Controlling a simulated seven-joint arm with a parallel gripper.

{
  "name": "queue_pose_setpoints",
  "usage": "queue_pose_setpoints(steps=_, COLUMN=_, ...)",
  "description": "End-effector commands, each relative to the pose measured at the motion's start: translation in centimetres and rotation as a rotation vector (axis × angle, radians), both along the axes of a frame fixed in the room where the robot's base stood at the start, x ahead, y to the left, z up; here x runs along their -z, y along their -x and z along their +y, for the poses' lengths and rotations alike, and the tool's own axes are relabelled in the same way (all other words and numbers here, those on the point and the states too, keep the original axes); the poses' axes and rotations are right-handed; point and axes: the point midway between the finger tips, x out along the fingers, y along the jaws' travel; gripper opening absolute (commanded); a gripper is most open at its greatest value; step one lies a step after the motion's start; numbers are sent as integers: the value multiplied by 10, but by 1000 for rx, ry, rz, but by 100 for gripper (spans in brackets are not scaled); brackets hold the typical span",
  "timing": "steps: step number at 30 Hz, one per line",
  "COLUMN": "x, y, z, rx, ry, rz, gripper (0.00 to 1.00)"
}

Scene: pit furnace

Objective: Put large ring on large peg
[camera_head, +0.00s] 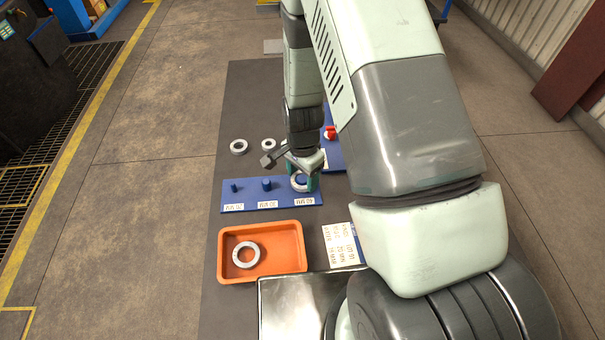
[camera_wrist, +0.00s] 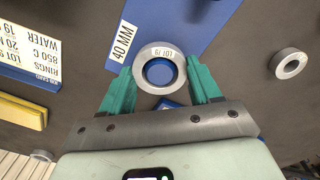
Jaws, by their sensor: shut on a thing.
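The large grey ring (camera_head: 295,188) is held between the teal fingers of my gripper (camera_head: 303,181) at the right end of the blue peg board (camera_head: 250,196). In the wrist view the ring (camera_wrist: 160,48) shows a lot label on its face, and a finger presses on either side. The large blue peg (camera_wrist: 160,72) shows through the ring's hole, roughly centred, beside the 40 MM label (camera_wrist: 123,41). I cannot tell how far down around the peg the ring sits. My gripper hides part of the ring in the head view.
A medium peg (camera_head: 267,184) and a small peg (camera_head: 234,188) stand bare to the left. Loose rings (camera_head: 239,147) lie behind the board. An orange tray (camera_head: 292,236) in front holds another ring (camera_head: 246,255). A lettered card (camera_head: 340,245) lies beside the tray.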

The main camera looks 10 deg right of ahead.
Motion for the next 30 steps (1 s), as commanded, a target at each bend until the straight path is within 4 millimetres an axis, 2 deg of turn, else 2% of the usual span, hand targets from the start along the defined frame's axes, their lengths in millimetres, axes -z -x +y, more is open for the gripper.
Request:
queue_pose_setpoints(steps=14, x=1, y=0, z=0, rx=-1, ry=0, rz=0, gripper=24)
queue_pose_setpoints(steps=30, x=12, y=0, z=0, rx=0, ry=0, rz=0, gripper=24)
